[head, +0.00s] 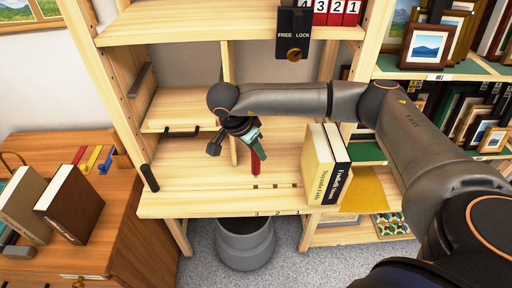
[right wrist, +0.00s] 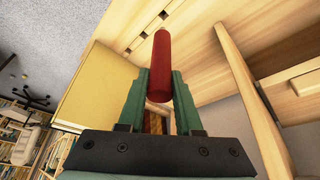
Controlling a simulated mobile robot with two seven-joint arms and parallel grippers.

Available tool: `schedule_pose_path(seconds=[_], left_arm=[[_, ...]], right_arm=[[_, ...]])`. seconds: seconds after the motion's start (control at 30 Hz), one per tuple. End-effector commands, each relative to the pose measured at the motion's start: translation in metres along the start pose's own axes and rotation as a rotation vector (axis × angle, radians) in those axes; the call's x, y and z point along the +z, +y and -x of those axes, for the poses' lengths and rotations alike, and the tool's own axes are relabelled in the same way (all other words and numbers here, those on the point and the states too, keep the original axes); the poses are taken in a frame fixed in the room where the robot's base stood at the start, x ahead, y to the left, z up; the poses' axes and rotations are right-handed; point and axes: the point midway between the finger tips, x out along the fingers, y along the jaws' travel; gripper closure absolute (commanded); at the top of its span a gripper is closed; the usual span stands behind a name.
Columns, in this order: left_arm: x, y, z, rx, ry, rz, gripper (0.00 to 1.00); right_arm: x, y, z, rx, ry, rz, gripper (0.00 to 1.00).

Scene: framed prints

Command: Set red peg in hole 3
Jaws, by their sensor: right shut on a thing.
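My right gripper (head: 248,136) is shut on the red peg (head: 256,163), which points down above the pale wooden shelf board. The peg (right wrist: 161,68) also shows between the green fingers (right wrist: 160,92) in the right wrist view. A row of three dark holes lies near the board's front edge, with numbers 3, 2, 1 on the edge below. Hole 3 (head: 255,187) is the leftmost in the head view, just in front of the peg's lower end. In the right wrist view the far hole (right wrist: 163,15) lies beyond the peg's tip. The peg is outside the holes. My left gripper is out of view.
Two upright books (head: 320,165) stand right of the holes. A vertical divider (head: 233,150) is behind the gripper. A grey bin (head: 245,243) stands below the board. A brown cabinet (head: 120,225) with books and coloured bars is at left. The board left of the peg is clear.

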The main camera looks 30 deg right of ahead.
Motion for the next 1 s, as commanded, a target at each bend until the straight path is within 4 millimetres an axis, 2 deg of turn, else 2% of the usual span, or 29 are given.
schedule_pose_path(seconds=[1.0], left_arm=[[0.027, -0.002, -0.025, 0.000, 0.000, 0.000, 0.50]], right_arm=[[0.020, 0.000, -0.049, 0.000, 0.001, 0.000, 1.00]])
